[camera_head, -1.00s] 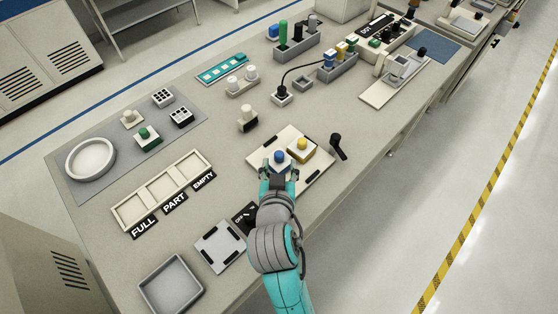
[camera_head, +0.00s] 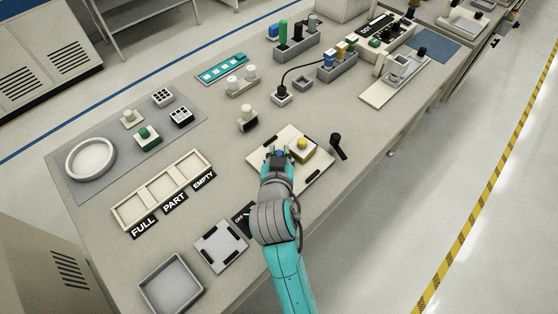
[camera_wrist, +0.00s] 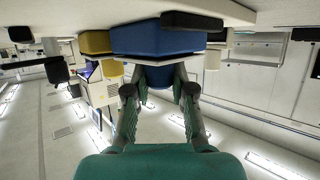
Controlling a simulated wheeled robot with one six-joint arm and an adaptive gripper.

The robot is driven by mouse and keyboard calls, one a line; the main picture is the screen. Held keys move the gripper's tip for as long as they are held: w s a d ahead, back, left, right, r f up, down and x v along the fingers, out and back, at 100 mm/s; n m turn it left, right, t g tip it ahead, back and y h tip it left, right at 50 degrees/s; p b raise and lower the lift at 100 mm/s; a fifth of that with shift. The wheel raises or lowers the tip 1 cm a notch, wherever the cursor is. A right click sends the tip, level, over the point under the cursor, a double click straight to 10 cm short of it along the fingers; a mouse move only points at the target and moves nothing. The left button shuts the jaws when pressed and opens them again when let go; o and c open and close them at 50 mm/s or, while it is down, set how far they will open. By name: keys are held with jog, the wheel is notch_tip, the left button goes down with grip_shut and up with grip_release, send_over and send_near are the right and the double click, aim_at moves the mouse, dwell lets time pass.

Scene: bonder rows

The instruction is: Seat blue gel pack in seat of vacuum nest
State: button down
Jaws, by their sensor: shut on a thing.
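My gripper (camera_head: 279,160) is shut on the blue gel pack by its round knob, over the left part of a cream plate (camera_head: 313,175). The blue gel pack (camera_wrist: 160,38) shows as a wide blue block beyond my fingers (camera_wrist: 158,80) in the wrist view. In the head view only a bit of its blue knob (camera_head: 281,154) shows; my gripper hides the rest. A yellow pack (camera_head: 303,152) with a yellow knob sits on the plate just right of it. I cannot tell whether the blue pack is fully down or which part is the vacuum nest's seat.
A three-compartment tray (camera_head: 160,190) lies left. A grey plate with black corners (camera_head: 220,247) and a grey bin (camera_head: 171,284) are nearer.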

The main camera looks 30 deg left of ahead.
notch_tip(320, 180, up, 10)
dwell(0.7)
